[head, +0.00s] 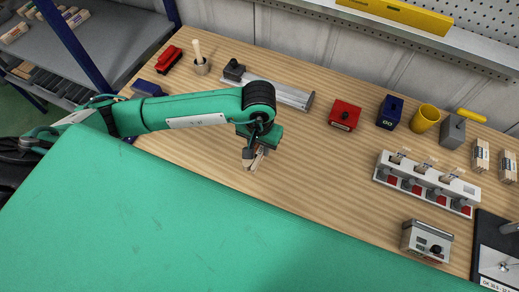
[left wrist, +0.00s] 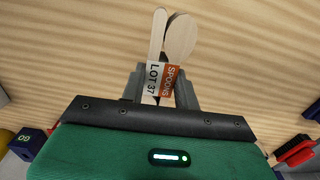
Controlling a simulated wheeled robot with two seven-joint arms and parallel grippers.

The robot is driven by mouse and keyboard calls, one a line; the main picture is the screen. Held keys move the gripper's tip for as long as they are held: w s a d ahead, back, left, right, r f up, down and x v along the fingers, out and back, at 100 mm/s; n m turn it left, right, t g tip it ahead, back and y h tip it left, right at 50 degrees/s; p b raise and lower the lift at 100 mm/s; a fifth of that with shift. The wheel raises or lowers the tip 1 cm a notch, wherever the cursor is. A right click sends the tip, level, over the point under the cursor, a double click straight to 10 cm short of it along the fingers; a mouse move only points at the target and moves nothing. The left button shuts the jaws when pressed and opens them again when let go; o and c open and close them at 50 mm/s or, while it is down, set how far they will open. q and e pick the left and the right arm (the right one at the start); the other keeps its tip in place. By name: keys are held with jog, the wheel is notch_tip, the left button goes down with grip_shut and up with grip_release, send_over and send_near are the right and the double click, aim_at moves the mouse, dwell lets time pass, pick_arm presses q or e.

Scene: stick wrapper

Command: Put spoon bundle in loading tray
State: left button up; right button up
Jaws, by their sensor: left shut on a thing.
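The spoon bundle (left wrist: 178,40) is pale wooden pieces, one rounded and one narrow, with an orange "SPOONS" label and a white "LOT 37" label. My left gripper (left wrist: 162,88) is shut on it, with the wooden ends sticking out beyond the fingers. In the head view my left gripper (head: 252,154) points down over the middle of the wooden bench, with the spoon bundle (head: 257,163) partly hidden by it. A long grey metal tray-like channel (head: 285,94) lies behind it; I cannot tell if this is the loading tray. My right gripper is out of view.
A white rack (head: 425,185) with several labelled wooden bundles stands at the right. A grey box (head: 427,241) sits in front of it. A red block (head: 344,115), a blue block (head: 389,112) and a yellow cup (head: 425,118) stand behind. Bench between gripper and rack is clear.

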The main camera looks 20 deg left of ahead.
aim_at(259, 155)
pick_arm(q)
notch_tip(259, 155, down, 5)
jog(key=shift+p, duration=0.75)
jog(key=shift+f, duration=0.1)
jog(key=shift+f+b, duration=0.1)
jog(key=shift+b, duration=0.25)
jog(key=o, duration=1)
